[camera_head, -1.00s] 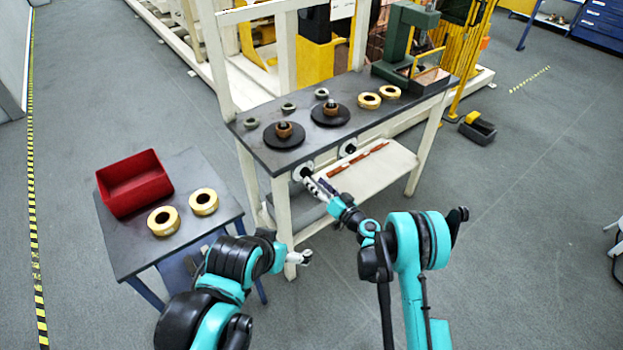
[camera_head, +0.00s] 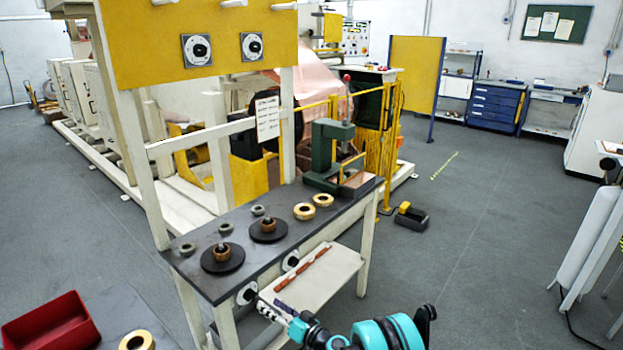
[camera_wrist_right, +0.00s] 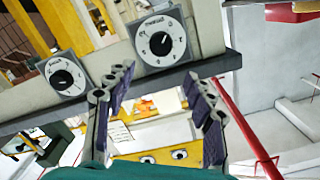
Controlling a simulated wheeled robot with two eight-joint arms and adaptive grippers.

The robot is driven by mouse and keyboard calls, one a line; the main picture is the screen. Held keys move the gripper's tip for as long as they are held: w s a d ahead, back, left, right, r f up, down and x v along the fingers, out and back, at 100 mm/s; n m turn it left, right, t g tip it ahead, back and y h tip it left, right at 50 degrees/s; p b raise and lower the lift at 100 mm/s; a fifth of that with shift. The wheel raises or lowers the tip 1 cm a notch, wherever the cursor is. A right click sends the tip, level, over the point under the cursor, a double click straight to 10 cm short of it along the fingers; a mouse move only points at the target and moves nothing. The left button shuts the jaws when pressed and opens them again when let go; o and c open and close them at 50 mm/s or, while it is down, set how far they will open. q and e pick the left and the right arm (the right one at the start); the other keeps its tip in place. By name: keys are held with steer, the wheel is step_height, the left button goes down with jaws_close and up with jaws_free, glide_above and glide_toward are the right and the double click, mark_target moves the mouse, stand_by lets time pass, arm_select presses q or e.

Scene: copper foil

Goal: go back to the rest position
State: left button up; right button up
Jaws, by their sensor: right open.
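My right gripper (camera_head: 272,308) is at the front of the dark-topped workbench (camera_head: 192,272), below its top and close to a round dial (camera_head: 247,293). In the right wrist view the two purple-padded fingers (camera_wrist_right: 160,98) stand wide apart with nothing between them. That view shows two dials, the near one (camera_wrist_right: 160,42) beyond the fingers and another (camera_wrist_right: 62,77) to the left. I cannot tell the exact gap between the fingers and the bench. My left arm and gripper are out of view.
The bench top carries black discs (camera_head: 222,262) with copper-brown pieces, yellow rings (camera_head: 304,211) and a green press (camera_head: 327,155). A white lower shelf (camera_head: 325,278) holds a reddish bar (camera_head: 302,270). A red bin (camera_head: 52,322) is at lower left. Open floor (camera_head: 470,240) lies right.

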steer(key=s+d+r+g+h, duration=0.1)
steer(key=s+d+r+h, duration=0.2)
steer(key=s+d+r, duration=0.3)
steer(key=s+d+r+g+h, duration=0.1)
steer(key=s+d+r+h, duration=0.15)
steer(key=d+r, duration=0.5)
steer(key=s+d+m+g+h, duration=0.1)
steer(key=s+d+h, duration=0.3)
steer(key=s+d, duration=0.5)
steer(key=s+d+m+h, duration=0.3)
steer(key=s+d, duration=0.6)
steer(key=s, duration=0.6)
steer(key=shift+d+g+h, duration=0.25)
steer(key=shift+g+h, duration=0.15)
steer(key=shift+h, duration=0.25)
